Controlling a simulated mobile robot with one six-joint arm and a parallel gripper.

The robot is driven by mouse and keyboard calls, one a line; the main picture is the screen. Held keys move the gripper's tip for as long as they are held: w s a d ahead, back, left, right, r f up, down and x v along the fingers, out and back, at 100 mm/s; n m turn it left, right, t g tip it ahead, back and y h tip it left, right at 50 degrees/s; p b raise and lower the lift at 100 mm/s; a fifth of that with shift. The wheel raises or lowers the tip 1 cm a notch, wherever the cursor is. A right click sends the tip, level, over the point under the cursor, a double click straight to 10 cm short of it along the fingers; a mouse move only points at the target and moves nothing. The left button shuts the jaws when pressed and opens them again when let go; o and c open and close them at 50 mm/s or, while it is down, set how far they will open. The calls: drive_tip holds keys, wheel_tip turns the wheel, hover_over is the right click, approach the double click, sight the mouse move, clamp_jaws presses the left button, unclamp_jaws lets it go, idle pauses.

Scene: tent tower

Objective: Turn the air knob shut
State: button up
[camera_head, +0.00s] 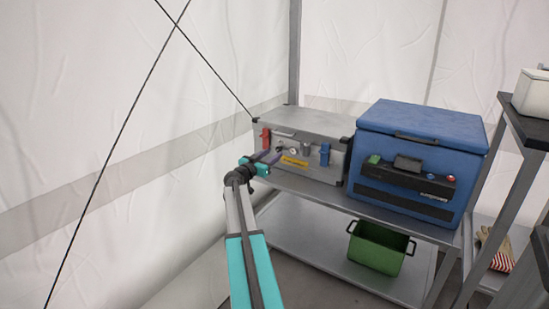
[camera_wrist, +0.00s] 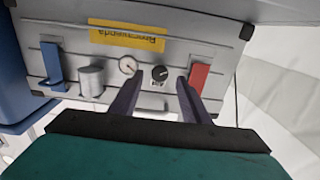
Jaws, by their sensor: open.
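The air knob (camera_wrist: 160,73) is a small round black dial on the front of a grey metal case (camera_head: 318,123). In the wrist view it sits between a white round gauge (camera_wrist: 128,65) and a red latch (camera_wrist: 199,77), with small lettering beside it. My gripper (camera_wrist: 158,88) is open and empty. Its two dark fingers point at the case front, one on either side of the knob in the picture; I cannot tell how far their tips are from the panel. In the head view my gripper (camera_head: 272,157) is at the left part of the case front.
The case also has a silver cylinder (camera_wrist: 91,80), a blue latch (camera_wrist: 50,63) and a yellow label (camera_wrist: 127,39). A blue cooler (camera_head: 420,150) stands right of it on the metal shelf (camera_head: 395,214). A green bin (camera_head: 377,249) is below. A dark cord crosses the tent wall at left.

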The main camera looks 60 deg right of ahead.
sight(278, 150)
drive_tip(key=shift+d+b, duration=0.45)
drive_tip(key=shift+d, duration=1.15)
